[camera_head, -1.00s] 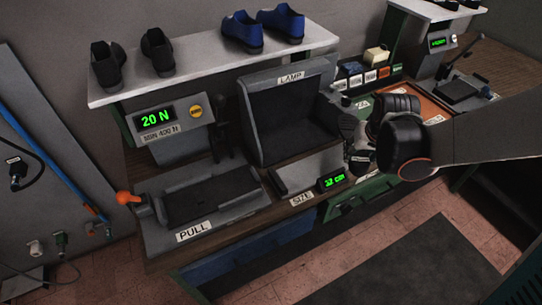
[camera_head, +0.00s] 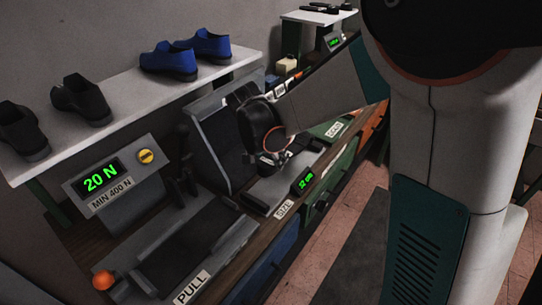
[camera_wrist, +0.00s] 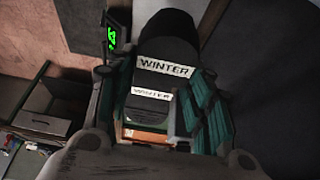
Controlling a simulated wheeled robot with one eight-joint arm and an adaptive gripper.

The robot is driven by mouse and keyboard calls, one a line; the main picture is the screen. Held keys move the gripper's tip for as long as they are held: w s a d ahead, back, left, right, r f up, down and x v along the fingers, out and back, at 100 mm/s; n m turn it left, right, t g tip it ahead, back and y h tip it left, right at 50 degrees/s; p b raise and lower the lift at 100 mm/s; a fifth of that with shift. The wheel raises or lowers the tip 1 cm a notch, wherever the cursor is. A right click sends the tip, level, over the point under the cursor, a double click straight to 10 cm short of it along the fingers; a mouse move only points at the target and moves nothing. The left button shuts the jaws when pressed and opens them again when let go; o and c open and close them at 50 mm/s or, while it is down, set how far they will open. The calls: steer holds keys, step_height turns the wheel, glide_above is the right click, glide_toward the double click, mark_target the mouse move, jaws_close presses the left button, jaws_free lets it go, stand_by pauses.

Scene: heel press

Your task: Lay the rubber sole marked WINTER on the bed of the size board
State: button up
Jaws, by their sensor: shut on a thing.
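The size board (camera_head: 268,187) is a grey bed on the bench front, with a SIZE label (camera_head: 284,208) and a green display (camera_head: 303,181). My gripper (camera_head: 272,162) is low over the board's right part in the head view. In the wrist view my gripper (camera_wrist: 165,105) has its teal fingers shut on the dark rubber sole (camera_wrist: 168,40). A white WINTER label (camera_wrist: 163,68) shows on the sole, and a second WINTER label shows nearer the palm. The display (camera_wrist: 115,38) is to the left of the sole. Whether the sole touches the bed is hidden.
The tilted LAMP unit (camera_head: 222,140) stands behind the board. The PULL station (camera_head: 190,250) and the 20 N panel (camera_head: 105,180) are to the left. Shoes stand on the white shelf (camera_head: 130,125). An open drawer (camera_wrist: 50,105) shows in the wrist view.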

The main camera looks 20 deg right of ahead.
steer(key=shift+f+b, duration=3.25)
steer(key=shift+f, duration=1.2)
steer(key=shift+f, duration=0.3)
steer(key=o, duration=1.2)
steer(key=shift+o, duration=0.2)
steer(key=o, duration=0.5)
steer(key=shift+r, duration=0.1)
steer(key=shift+r+p, duration=2.25)
steer(key=shift+r, duration=1.15)
